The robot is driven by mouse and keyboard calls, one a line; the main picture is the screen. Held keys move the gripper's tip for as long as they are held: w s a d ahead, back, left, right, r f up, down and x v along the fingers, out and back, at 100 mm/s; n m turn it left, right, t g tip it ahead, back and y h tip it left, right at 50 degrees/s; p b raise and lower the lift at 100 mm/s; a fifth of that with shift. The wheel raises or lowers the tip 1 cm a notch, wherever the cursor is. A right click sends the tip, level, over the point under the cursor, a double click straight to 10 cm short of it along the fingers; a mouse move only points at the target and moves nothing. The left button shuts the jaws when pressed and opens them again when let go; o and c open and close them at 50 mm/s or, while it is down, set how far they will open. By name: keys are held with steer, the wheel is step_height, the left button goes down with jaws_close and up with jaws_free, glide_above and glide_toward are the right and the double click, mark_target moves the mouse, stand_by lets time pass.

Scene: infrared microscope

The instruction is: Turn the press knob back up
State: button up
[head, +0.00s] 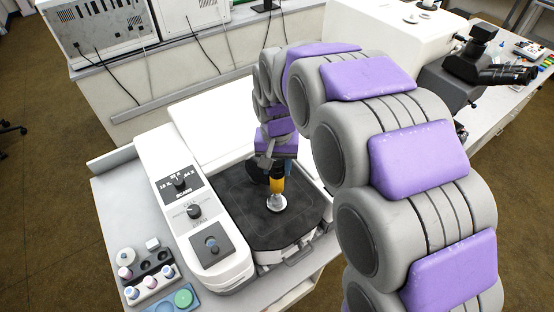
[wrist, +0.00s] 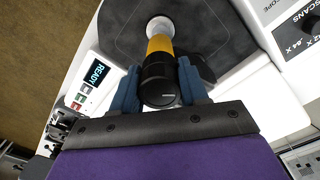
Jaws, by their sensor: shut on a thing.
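The press knob (head: 277,185) stands upright on the black stage (head: 245,196) of the white instrument. It has a black grip, a yellow band and a pale round foot that meets the stage. In the wrist view the knob (wrist: 160,44) shows its black grip between the two blue fingers of my gripper (wrist: 158,88). My gripper (head: 277,163) is shut on the black grip from above and behind. In the head view my gripper and arm hide most of the black grip.
The control panel (head: 193,211) with dials and a joystick lies left of the stage. Small jars in a rack (head: 150,272) stand at the front left. A microscope (head: 478,68) stands on the bench at right. A READY display (wrist: 91,79) shows in the wrist view.

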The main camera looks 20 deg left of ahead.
steer(key=n, duration=0.2)
steer(key=n+p, duration=0.1)
steer(key=shift+a+r+n, duration=0.1)
steer(key=shift+r+n, duration=0.1)
steer(key=shift+n, duration=0.2)
steer(key=n+p, duration=0.2)
steer(key=n, duration=0.2)
steer(key=shift+w+n, duration=0.1)
steer(key=shift+n, duration=0.2)
steer(key=n+p, duration=0.2)
steer(key=n, duration=0.2)
steer(key=n+p, duration=0.2)
steer(key=n, duration=0.2)
steer(key=n+p, duration=0.3)
steer(key=n, duration=0.3)
steer(key=shift+p, duration=0.35)
steer(key=shift+f+n+p, duration=0.1)
steer(key=shift+n+p, duration=1.25)
steer(key=shift+n, duration=1.15)
